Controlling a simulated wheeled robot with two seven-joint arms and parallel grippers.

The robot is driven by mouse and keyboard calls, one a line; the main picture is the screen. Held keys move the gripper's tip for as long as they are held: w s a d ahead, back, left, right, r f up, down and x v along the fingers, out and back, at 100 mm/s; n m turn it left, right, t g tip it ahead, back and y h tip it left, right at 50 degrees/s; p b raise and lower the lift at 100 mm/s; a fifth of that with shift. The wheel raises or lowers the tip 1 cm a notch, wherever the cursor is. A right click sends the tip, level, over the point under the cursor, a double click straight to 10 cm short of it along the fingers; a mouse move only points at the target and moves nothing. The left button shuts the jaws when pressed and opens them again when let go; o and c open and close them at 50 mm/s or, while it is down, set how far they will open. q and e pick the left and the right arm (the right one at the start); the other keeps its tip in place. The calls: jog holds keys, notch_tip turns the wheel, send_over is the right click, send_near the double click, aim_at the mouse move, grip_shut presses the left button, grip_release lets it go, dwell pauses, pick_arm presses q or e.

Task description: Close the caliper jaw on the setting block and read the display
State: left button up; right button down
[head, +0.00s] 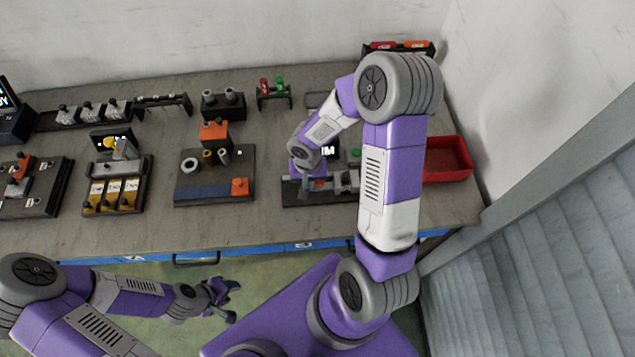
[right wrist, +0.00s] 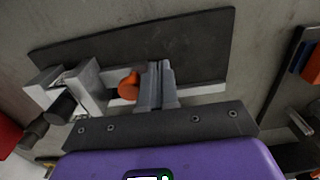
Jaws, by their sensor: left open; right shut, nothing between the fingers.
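The caliper station stands on a dark base plate (head: 296,197) at the right of the bench, and the plate also fills the upper right wrist view (right wrist: 195,45). In that view a pale bar carries an orange knob (right wrist: 128,88), with light grey blocks (right wrist: 91,84) to its left. I cannot tell which block is the setting block. My right gripper (right wrist: 158,84) is shut and empty, just right of the knob; whether it touches is unclear. The display (head: 328,152) is partly hidden by my right arm; only "M" letters show. My left gripper (head: 224,297) is open over the floor before the bench.
A red tray (head: 447,160) lies right of my right arm. A dark board (head: 214,193) with rings and orange blocks stands left of the station, and a fixture with yellow bins (head: 113,196) is further left. The front strip of bench is clear. A wall closes the right side.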

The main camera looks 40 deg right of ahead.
jog(key=shift+w+a+r+p, duration=0.1)
jog(key=shift+a+r+p, duration=0.1)
jog(key=shift+r+p, duration=0.4)
pick_arm(q)
notch_tip(320, 180, up, 6)
jog(key=p, duration=0.4)
jog(key=shift+f, duration=0.2)
pick_arm(e)
notch_tip(320, 180, up, 7)
pick_arm(q)
jog(key=shift+s, duration=0.1)
pick_arm(e)
jog(key=shift+f, duration=0.1)
